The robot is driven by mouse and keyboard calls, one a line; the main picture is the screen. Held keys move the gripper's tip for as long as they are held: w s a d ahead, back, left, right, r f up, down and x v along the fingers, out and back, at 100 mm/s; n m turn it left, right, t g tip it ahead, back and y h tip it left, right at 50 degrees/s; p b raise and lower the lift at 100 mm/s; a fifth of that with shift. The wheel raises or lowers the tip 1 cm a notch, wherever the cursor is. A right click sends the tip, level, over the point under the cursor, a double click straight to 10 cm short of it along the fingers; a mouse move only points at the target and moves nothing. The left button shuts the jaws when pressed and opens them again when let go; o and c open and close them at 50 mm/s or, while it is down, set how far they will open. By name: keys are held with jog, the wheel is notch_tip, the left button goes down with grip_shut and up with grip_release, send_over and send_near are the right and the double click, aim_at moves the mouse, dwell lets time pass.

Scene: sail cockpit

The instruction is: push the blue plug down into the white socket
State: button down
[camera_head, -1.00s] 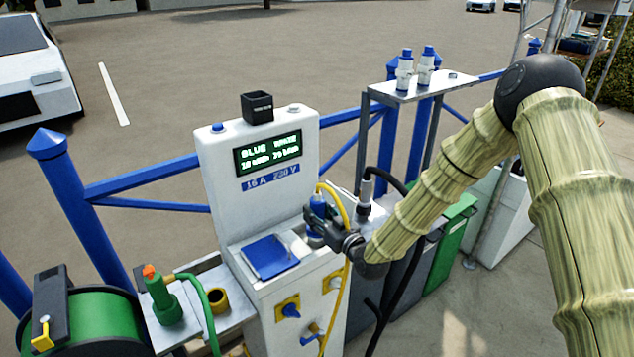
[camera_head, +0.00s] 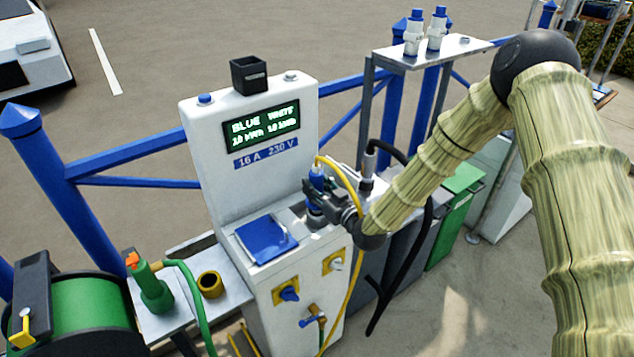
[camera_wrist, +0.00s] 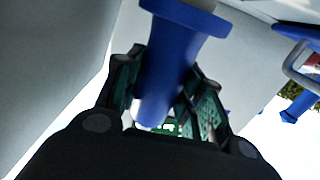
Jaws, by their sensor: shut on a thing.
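The blue plug (camera_head: 317,182) stands about upright over the right part of the white pedestal's ledge, with a yellow cable (camera_head: 347,181) at its top. My gripper (camera_head: 319,207) reaches in from the right and is shut on the plug. In the wrist view the plug's blue body (camera_wrist: 172,65) sits between the green-padded fingers (camera_wrist: 165,100). The white socket is not clearly visible; the gripper and plug cover that part of the ledge. I cannot tell whether the plug's lower end is inside it.
A blue flap (camera_head: 265,241) lies on the ledge left of the plug. The pedestal (camera_head: 222,155) rises behind. A black cable and connector (camera_head: 367,167) stand close on the right. A green plug (camera_head: 150,289) and green reel (camera_head: 92,325) are at lower left.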

jog(key=shift+s+f, duration=0.35)
jog(key=shift+f, duration=0.25)
jog(key=shift+w+f, duration=0.2)
jog(key=shift+f, duration=0.05)
jog(key=shift+s+r, duration=0.15)
jog(key=shift+b, duration=0.7)
dwell(0.5)
jog(key=shift+f+b, duration=0.45)
jog(key=shift+f, duration=0.15)
dwell(0.4)
jog(key=c, duration=1.2)
grip_release()
